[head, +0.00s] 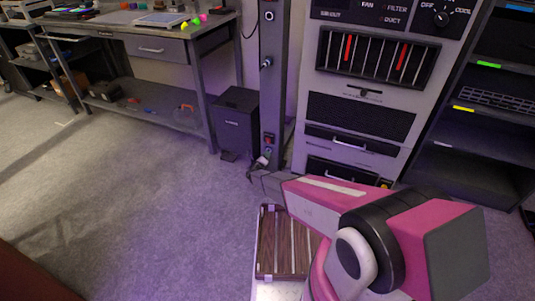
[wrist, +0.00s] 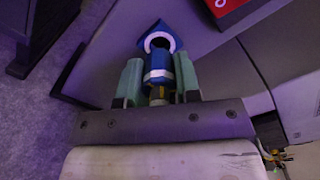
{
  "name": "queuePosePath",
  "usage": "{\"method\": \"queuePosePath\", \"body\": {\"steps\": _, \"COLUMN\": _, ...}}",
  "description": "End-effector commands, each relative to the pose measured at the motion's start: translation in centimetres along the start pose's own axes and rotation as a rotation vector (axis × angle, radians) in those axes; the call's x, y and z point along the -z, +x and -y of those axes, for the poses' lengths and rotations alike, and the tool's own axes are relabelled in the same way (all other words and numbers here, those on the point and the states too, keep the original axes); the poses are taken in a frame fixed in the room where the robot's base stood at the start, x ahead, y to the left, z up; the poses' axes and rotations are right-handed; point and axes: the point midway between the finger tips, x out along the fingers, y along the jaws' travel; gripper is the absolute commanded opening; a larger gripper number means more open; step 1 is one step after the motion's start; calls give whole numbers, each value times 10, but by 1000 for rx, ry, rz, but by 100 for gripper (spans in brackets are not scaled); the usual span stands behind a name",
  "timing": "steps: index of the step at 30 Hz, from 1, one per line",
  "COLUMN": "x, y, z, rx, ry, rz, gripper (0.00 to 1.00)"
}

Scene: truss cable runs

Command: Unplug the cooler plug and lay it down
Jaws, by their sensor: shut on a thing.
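My gripper (head: 260,170) is low beside the foot of the dark upright column (head: 272,75), at the end of my pink and grey arm. In the wrist view my gripper (wrist: 160,82) has its two pale green fingers shut on a blue plug (wrist: 158,62) with white bands. A wider blue part with a white ring shows just beyond the fingertips. I cannot tell whether the plug is still seated in a socket. A red label (wrist: 231,8) is close by on the grey surface; a red patch (head: 269,138) also shows low on the column.
A black box (head: 236,122) stands left of the column. A tall grey cabinet (head: 372,80) with vents and drawers is to the right. The carpet (head: 150,200) on the left is clear. A workbench (head: 160,48) stands behind.

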Motion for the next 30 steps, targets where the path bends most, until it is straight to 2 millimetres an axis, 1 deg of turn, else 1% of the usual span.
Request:
{"method": "queuePosePath", "body": {"steps": 15, "x": 0, "y": -22, "z": 0, "rx": 1, "ry": 0, "rz": 0, "gripper": 6}}
{"method": "queuePosePath", "body": {"steps": 24, "x": 0, "y": -23, "z": 0, "rx": 1, "ry": 1, "rz": -1, "gripper": 6}}
{"method": "queuePosePath", "body": {"steps": 28, "x": -2, "y": -24, "z": -5, "rx": -1, "ry": 19, "rz": -17, "gripper": 6}}
{"method": "queuePosePath", "body": {"steps": 30, "x": -6, "y": -26, "z": -12, "rx": -5, "ry": 50, "rz": -45, "gripper": 6}}
